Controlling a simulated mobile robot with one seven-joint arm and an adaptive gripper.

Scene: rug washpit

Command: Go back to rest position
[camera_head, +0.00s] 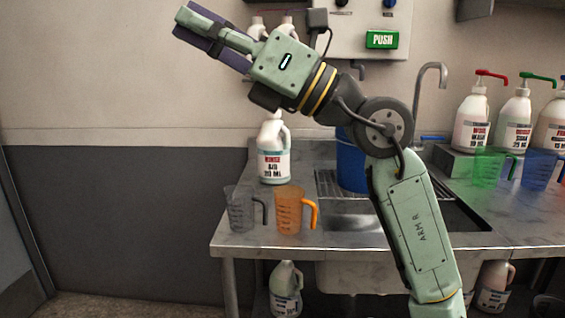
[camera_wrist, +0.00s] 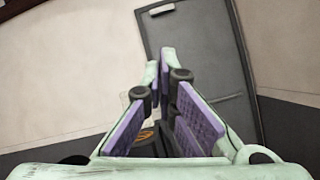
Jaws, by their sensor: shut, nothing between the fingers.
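My gripper (camera_head: 213,40) is raised high at the upper left of the head view, well above the counter and apart from everything on it. Its fingers point left and slightly up. In the wrist view its purple-padded fingers (camera_wrist: 160,85) come together at the tips, with nothing held between them. Beyond them the wrist view shows a wall and a grey door (camera_wrist: 200,50).
Below on the steel counter (camera_head: 235,243) stand a white jug (camera_head: 273,160), a grey measuring cup (camera_head: 240,212) and an orange one (camera_head: 288,212). A blue bucket (camera_head: 350,165), a sink tap (camera_head: 430,75) and pump bottles (camera_head: 473,122) are further right. The left wall side is clear.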

